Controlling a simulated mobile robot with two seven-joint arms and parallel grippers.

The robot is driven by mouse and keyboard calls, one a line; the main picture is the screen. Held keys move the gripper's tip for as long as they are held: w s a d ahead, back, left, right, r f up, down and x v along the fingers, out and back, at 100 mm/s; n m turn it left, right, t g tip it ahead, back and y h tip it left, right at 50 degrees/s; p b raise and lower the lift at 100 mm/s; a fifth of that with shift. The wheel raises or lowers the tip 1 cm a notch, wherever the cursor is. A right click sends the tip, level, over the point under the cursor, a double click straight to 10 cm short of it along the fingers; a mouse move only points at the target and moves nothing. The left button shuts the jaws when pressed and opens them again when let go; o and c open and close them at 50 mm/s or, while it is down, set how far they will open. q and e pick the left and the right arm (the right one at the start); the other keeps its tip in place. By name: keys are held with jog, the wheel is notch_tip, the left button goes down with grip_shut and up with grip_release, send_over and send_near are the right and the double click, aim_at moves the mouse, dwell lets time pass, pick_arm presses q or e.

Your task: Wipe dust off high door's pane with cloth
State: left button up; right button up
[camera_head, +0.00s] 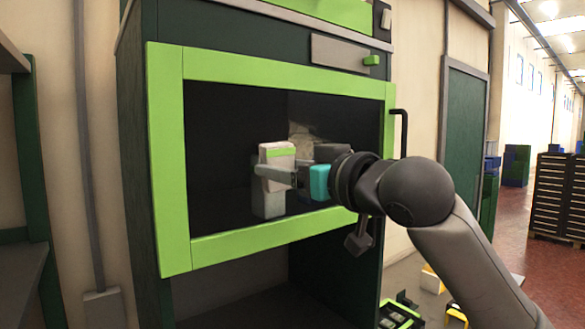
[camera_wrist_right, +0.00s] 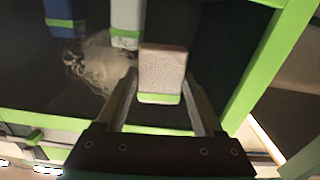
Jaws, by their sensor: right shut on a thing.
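The high door (camera_head: 165,165) has a bright green frame around a dark, glossy pane (camera_head: 225,120). A pale dust smudge (camera_head: 312,130) is on the pane, partly hidden behind my right gripper in the head view. The smudge also shows in the right wrist view (camera_wrist_right: 95,65), to the left of the cloth. My right gripper (camera_head: 280,172) is shut on the cloth (camera_head: 277,153), a pale, block-like pad with a green band. The cloth also shows between the fingers in the wrist view (camera_wrist_right: 163,70). It is close to the pane; I cannot tell whether they touch. My left gripper is out of view.
A black handle (camera_head: 401,135) stands at the door's right side. A grey drawer front with a green knob (camera_head: 371,60) is above the door. A green-trimmed tray (camera_head: 400,314) with small items is low at the right.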

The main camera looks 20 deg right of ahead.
aim_at(302, 140)
jog(key=shift+p+x, duration=0.5)
jog(key=shift+x, duration=0.5)
dwell(0.5)
jog(key=shift+w+d+p, duration=2.35)
jog(key=shift+w+d, duration=0.1)
jog(key=shift+d, duration=4.4)
jog(key=shift+s+a+r, duration=0.35)
jog(key=shift+s+a, duration=0.45)
jog(key=shift+a, duration=1.5)
jog(key=shift+s+a+r, duration=0.3)
jog(key=shift+s+a, duration=0.55)
jog(key=shift+a, duration=1.4)
jog(key=shift+s+a+r, duration=0.35)
jog(key=shift+s+a, duration=0.45)
jog(key=shift+a, duration=1.5)
jog(key=shift+r, duration=1.05)
jog(key=shift+w+d, duration=0.45)
jog(key=shift+d, duration=0.75)
jog(key=shift+w+d, duration=0.4)
jog(key=shift+d, duration=0.75)
jog(key=shift+w+d, duration=0.45)
jog(key=shift+d, duration=0.75)
